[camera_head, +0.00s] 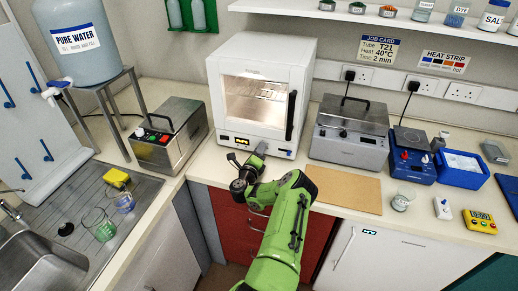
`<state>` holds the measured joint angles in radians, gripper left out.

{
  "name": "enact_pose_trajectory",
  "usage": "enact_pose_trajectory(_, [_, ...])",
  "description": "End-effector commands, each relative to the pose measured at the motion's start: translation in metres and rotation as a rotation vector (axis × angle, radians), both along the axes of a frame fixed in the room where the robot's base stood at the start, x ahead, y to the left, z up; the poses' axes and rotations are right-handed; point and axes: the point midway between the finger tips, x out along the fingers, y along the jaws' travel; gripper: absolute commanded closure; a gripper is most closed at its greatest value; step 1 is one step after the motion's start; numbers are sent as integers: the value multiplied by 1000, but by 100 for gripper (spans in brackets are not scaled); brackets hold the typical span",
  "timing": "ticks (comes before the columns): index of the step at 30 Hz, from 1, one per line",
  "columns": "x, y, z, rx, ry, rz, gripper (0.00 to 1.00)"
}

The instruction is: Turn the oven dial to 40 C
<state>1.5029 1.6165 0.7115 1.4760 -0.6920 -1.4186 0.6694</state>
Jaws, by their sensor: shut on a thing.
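The oven (262,58) is a white box with a glass window and a black upright handle at its right side. It stands on the back bench in the camera_head view. A small display with yellow marks (242,141) sits low on its front panel, too small to read. My gripper (260,152) is at this lower front panel, just right of the display. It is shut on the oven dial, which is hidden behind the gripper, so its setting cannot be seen.
A job card (383,49) on the wall reads Heat 40°C. A grey water bath (173,130) stands left of the oven; another lidded grey unit (347,135) stands right. A brown board (343,190) lies on the bench in front. A sink (25,240) is at left.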

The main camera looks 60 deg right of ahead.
Motion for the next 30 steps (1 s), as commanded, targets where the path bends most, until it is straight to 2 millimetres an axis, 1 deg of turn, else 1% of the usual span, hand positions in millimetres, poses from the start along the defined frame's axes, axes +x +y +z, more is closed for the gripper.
enact_pose_trajectory(6, [1, 1, 1, -29, 193, 1, 100])
enact_pose_trajectory(15, [1, 1, -1, -61, 394, 2, 100])
enact_pose_trajectory(21, [1, 1, -2, -73, 471, 2, 100])
enact_pose_trajectory(30, [1, 1, -3, -79, 510, 2, 100])
